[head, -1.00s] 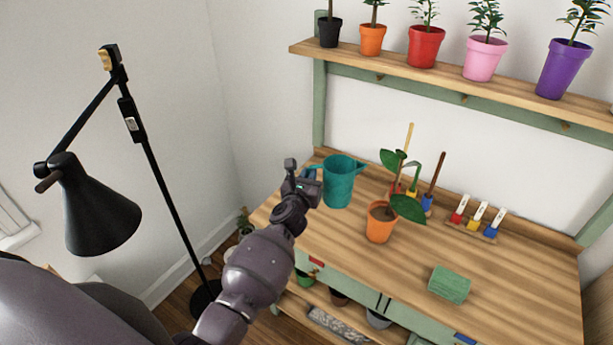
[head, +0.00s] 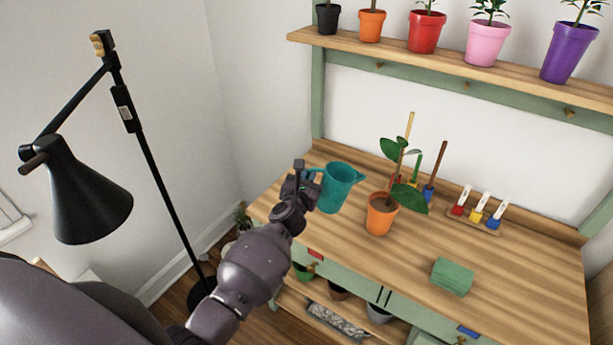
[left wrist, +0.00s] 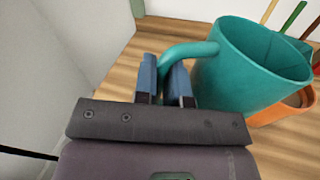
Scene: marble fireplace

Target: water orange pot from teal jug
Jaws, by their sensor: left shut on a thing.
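The teal jug (head: 338,188) is at the left part of the wooden bench, its spout tipped a little toward the right. My left gripper (head: 309,175) is shut on the jug's handle; in the left wrist view the two blue-grey fingers (left wrist: 163,80) close around the handle and the jug (left wrist: 248,68) fills the right side. The orange pot (head: 381,216) with a leafy plant stands upright on the bench, right of the jug and apart from it in the head view. The jug's inside cannot be told. My right gripper is not in view.
Behind the pot are hand tools (head: 430,178) with coloured parts. A rack of small brushes (head: 479,211) is at the right, a green block (head: 452,275) in front. A shelf (head: 450,62) with potted plants runs above. A black lamp (head: 85,195) stands left.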

